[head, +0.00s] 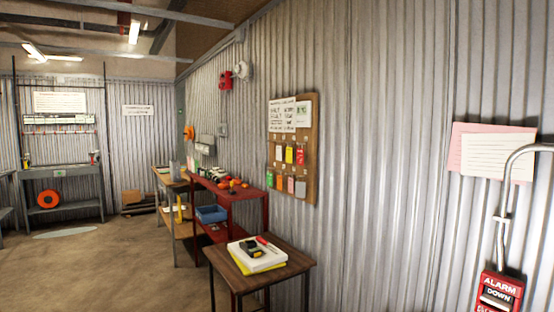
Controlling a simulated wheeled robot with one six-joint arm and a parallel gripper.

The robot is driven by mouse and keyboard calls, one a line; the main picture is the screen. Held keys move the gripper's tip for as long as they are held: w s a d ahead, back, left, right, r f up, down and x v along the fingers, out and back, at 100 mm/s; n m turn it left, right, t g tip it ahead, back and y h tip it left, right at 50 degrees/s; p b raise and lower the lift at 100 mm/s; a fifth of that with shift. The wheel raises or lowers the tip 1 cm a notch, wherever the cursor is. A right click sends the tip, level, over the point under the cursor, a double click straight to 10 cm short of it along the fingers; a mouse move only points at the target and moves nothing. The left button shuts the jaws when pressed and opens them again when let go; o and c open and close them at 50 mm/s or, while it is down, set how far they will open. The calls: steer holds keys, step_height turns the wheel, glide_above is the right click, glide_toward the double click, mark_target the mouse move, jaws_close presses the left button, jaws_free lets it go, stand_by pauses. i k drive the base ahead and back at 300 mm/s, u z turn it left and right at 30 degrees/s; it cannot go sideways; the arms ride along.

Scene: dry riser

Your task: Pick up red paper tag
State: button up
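A red paper tag (300,155) appears to hang at the right end of the upper row on a brown pegboard (311,128), which is fixed to the corrugated wall. The writing on the tags is too small to read. My gripper is not in view.
A small wooden table (292,264) stands below the board, with papers and a dark device on it. A red bench (245,193) and shelving stand beyond. A red alarm box (499,293) is at lower right. The floor (110,265) at left is clear.

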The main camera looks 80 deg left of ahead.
mark_target(300, 151)
steer(key=k, duration=0.8)
steer(key=u, duration=3.85)
steer(key=i, duration=5.05)
steer(key=z, duration=3.45)
